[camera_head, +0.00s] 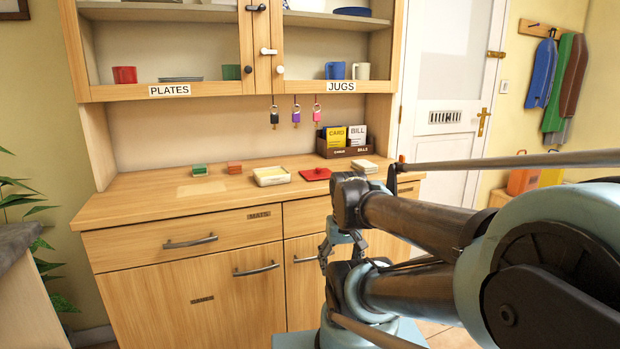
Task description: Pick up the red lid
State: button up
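The red lid (315,174) lies flat on the wooden counter of the dresser, right of centre. It is a flat red piece with a small knob on top. My gripper (341,255) hangs in front of the dresser doors, below the counter's front edge and nearer to the camera than the lid. Its two fingers look spread apart, with nothing seen between them. My arm partly hides the gripper and the counter's right end.
A cream dish (271,176) sits just left of the lid. A pale stack (364,166) lies to its right. A card-and-bill box (343,142) stands behind. Green (200,170) and orange (235,168) blocks lie farther left. Keys (296,115) hang above. The counter's front left is clear.

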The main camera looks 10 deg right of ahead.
aim_at(318, 173)
jog(key=u, duration=1.2)
jog(key=k, duration=0.95)
jog(key=z, duration=1.3)
jog(key=i, duration=1)
